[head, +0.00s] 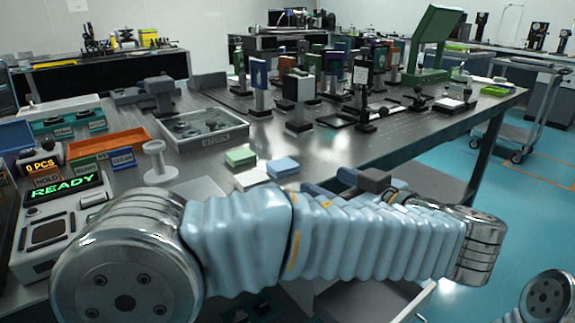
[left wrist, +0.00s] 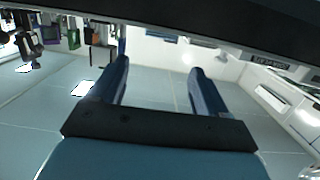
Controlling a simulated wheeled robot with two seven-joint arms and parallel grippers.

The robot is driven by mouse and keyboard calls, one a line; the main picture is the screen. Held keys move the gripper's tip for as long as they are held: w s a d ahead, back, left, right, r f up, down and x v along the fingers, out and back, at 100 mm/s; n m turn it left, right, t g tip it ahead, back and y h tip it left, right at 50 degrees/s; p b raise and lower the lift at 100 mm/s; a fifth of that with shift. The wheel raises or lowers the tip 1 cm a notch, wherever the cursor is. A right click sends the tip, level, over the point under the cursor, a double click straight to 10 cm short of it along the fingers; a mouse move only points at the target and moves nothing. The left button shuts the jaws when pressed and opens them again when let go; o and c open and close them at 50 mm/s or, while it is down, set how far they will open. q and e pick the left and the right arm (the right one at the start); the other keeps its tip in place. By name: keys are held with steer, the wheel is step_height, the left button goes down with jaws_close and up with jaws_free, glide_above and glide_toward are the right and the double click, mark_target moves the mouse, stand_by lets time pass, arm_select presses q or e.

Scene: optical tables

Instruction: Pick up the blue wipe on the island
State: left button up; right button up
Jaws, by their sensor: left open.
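The blue wipe (head: 283,166) is a small light-blue folded square lying flat on the island (head: 330,150), near its front edge. A green wipe (head: 240,157) and a white wipe (head: 250,178) lie to its left. My left gripper (head: 328,183) is to the right of the blue wipe, apart from it and partly hidden behind my left arm. In the left wrist view its two blue fingers (left wrist: 158,70) are spread with nothing between them. I cannot make out the blue wipe in that view. My right gripper is out of view.
An orange tray (head: 108,143) and a READY display (head: 62,195) are farther left. Several optical mounts (head: 298,90) stand behind. Blue floor lies right, with a cart (head: 530,100).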

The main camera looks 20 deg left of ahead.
mark_target(287, 167)
arm_select(q)
steer(key=p+x, duration=0.1)
steer(key=x, duration=0.6)
steer(key=p+x, duration=0.1)
steer(key=x, duration=0.3)
steer(key=shift+w+a+f, duration=0.3)
steer(key=shift+w+a, duration=0.05)
steer(key=shift+a, duration=0.05)
steer(key=c, duration=0.8)
